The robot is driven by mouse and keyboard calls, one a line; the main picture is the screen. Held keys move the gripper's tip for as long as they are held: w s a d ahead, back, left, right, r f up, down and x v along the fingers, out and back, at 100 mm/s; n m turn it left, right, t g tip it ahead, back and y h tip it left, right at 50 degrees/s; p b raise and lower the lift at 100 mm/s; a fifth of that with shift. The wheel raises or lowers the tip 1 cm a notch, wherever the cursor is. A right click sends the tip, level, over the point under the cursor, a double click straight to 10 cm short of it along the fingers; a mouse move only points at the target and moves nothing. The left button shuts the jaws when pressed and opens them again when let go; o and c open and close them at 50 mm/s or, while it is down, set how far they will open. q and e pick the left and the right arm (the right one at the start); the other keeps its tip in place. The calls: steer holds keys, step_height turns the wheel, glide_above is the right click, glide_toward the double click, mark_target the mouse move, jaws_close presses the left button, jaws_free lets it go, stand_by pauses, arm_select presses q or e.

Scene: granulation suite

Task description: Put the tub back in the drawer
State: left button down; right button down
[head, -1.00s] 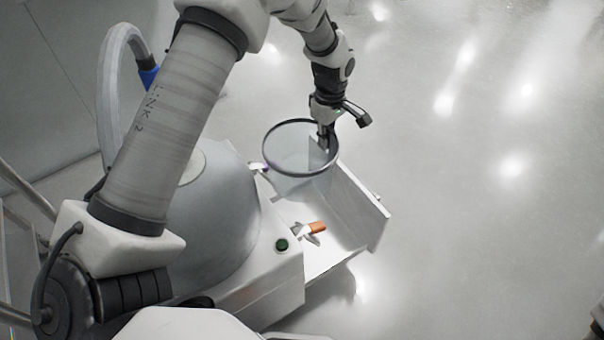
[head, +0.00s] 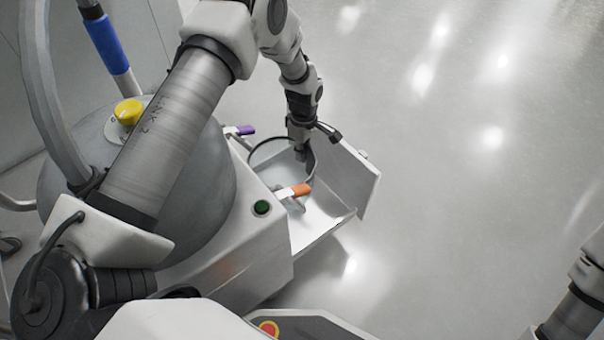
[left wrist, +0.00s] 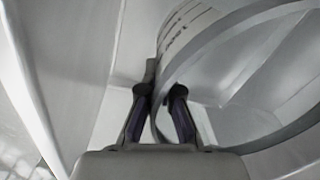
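The tub (head: 272,165) is clear with a dark rim. In the head view it is upright, down inside the open white drawer (head: 346,178), toward the drawer's far end. I cannot tell whether its base touches the drawer floor. My left gripper (head: 302,153) reaches down from above at the tub's rim. In the left wrist view its fingers (left wrist: 158,105) are on either side of the tub's wall (left wrist: 205,60), pinching it. My right arm shows at the lower right of the head view, but its gripper is out of the frame.
A purple-handled piece (head: 242,130) is at the far side. The grey machine body has a green button (head: 262,207) and a yellow knob (head: 129,111). The floor right of the drawer is clear.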

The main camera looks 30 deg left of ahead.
mark_target(302, 169)
arm_select(q)
step_height(302, 169, down, 8)
steer(key=b, duration=0.3)
steer(key=shift+r, duration=0.35)
steer(key=c, duration=1.3)
jaws_free()
steer(key=r+p, duration=0.2)
steer(key=r, duration=0.2)
steer(key=r+p, duration=0.2)
steer(key=r, duration=0.2)
steer(key=r+p, duration=0.2)
steer(key=r, duration=0.2)
steer(key=shift+w, duration=0.4)
